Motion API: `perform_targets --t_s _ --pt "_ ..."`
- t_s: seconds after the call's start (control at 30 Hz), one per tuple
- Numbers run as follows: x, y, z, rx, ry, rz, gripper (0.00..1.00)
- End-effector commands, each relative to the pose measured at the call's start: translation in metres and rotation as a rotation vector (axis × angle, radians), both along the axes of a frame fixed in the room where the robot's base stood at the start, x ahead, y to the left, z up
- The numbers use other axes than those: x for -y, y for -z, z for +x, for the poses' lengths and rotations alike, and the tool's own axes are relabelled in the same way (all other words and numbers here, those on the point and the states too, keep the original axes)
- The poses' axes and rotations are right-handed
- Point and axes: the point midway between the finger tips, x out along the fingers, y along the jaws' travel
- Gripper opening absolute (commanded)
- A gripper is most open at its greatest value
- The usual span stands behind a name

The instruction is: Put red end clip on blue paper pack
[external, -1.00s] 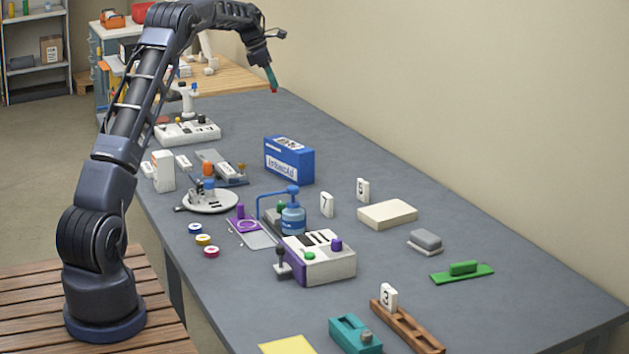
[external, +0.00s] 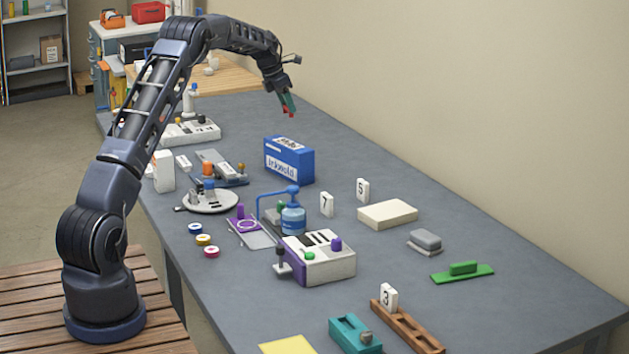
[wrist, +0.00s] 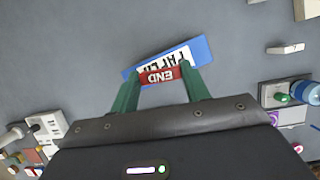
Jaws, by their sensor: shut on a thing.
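My gripper (external: 287,106) is shut on the red end clip (wrist: 160,76), which carries white "END" lettering and sits between the green fingertips in the wrist view. In the external view the clip is a small red bit (external: 290,114) at the fingertips, high above the far part of the table. The blue paper pack (external: 289,160) stands upright on the table, with a white label on its front. In the wrist view the pack (wrist: 201,50) lies beyond and below the clip, partly hidden by the clip and fingers. The clip appears apart from the pack.
Number tiles 7 (external: 326,204) and 5 (external: 362,189) stand to the right of the pack. A blue-topped device (external: 293,218) is in front of it. A white switch panel (external: 190,131) stands to the left. The table (external: 470,215) is clear behind the pack.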

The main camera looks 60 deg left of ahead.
Motion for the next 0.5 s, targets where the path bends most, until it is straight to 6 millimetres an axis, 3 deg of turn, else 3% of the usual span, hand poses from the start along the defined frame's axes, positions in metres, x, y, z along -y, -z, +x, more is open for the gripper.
perform_targets --t_s 0.03,0.2,0.5 --pt "0.000 0.013 -0.001 -0.002 -0.001 -0.003 0.25" --pt "0.000 0.038 0.000 -0.001 0.001 -0.002 0.25" --pt "0.000 0.057 0.000 -0.002 0.000 -0.001 0.25"
